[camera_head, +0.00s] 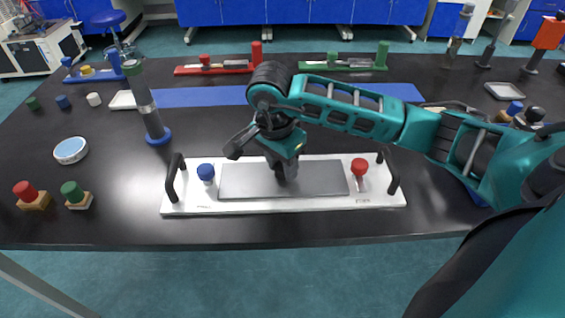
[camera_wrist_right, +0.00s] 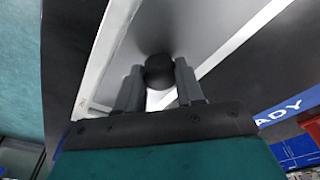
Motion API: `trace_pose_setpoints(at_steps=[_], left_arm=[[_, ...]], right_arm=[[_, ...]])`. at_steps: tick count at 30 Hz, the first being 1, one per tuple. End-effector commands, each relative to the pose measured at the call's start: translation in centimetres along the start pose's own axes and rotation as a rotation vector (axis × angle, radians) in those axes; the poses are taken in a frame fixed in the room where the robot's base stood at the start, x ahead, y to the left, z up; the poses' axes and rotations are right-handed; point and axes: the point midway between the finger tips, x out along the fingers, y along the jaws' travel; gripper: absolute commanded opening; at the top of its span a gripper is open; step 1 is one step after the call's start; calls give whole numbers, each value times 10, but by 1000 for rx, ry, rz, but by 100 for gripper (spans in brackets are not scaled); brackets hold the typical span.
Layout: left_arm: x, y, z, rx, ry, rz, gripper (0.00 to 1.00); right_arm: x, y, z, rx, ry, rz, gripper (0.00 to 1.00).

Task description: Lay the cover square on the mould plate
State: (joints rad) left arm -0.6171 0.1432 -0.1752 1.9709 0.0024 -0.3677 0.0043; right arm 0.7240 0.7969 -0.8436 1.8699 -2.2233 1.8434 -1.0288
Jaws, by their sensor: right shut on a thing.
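A flat grey plate, which looks like the cover (camera_head: 318,181), lies on or just over a long white plate (camera_head: 190,201) at the table's front. The white plate has black handles at both ends. The grey plate's edges look roughly parallel to the white one's; I cannot tell whether they touch. My right gripper (camera_head: 284,176) points down at the grey plate's middle. In the right wrist view, its two fingers (camera_wrist_right: 158,85) are shut on a round black knob (camera_wrist_right: 159,70) above the grey surface. My left gripper is not in view.
A blue knob (camera_head: 206,172) and a red knob (camera_head: 360,167) stand on the white plate, on either side of the grey one. A grey cylinder on a blue base (camera_head: 150,115) stands back left. Red (camera_head: 26,190) and green (camera_head: 71,190) knobbed blocks sit at the left.

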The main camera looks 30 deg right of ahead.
Motion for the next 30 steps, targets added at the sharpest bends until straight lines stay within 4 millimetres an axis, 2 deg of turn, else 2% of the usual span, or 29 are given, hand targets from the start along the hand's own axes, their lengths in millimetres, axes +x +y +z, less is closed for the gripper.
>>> trace_pose_setpoints(at_steps=[4,5,12,19,23,26,30], left_arm=[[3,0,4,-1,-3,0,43],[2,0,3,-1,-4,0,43],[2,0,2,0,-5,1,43],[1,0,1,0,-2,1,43],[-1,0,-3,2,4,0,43],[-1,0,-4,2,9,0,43],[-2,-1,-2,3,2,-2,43]], right_arm=[[4,0,0,0,0,-1,0],[3,0,0,0,0,0,40],[3,0,0,0,0,1,63],[2,0,0,0,0,1,63],[-5,0,0,0,0,-1,63],[-21,-1,-1,0,2,-4,63],[-53,-1,-1,-1,3,-6,63]])
